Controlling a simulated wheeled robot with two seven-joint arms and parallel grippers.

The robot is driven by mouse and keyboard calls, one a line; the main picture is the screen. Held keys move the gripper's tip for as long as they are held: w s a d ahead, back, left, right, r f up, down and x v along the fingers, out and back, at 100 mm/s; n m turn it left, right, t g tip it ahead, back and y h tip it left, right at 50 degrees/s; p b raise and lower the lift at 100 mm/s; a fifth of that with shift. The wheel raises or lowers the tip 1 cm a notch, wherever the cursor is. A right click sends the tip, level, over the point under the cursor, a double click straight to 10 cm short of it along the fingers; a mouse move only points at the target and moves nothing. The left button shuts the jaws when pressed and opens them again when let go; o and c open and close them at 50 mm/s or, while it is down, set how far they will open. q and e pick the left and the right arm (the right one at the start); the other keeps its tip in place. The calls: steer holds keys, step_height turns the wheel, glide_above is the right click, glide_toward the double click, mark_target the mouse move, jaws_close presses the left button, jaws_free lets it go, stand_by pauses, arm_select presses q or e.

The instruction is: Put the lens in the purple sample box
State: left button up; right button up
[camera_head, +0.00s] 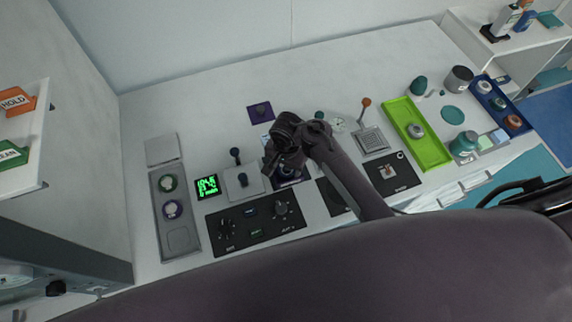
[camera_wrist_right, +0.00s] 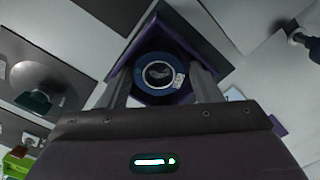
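The lens (camera_wrist_right: 160,75) is a round glass in a blue ring with a small white label. In the right wrist view it lies inside the purple sample box (camera_wrist_right: 146,97), whose purple walls show around it. My right gripper (camera_wrist_right: 161,80) has its two fingers on either side of the lens, with narrow gaps between fingers and ring, so it looks open. In the head view the right gripper (camera_head: 279,165) is over the box (camera_head: 290,183), which it mostly covers; the lens is hidden there. My left gripper is not in view.
A purple square plate (camera_head: 260,112) lies behind the gripper. Black control panels (camera_head: 256,226) and a joystick unit (camera_head: 242,181) are close by. A green tray (camera_head: 429,150) and blue tray (camera_head: 487,113) stand at right. The back of the table is clear.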

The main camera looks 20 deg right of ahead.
mark_target(286, 169)
steer(key=shift+w+f, duration=0.1)
steer(key=shift+w, duration=0.05)
steer(key=shift+a+r, duration=0.1)
steer(key=shift+r, duration=0.25)
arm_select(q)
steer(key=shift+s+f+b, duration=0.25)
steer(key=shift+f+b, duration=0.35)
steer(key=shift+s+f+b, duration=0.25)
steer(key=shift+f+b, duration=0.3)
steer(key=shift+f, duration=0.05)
arm_select(e)
step_height(286, 169, up, 12)
steer(key=shift+f, duration=0.2)
steer(key=shift+f, duration=0.1)
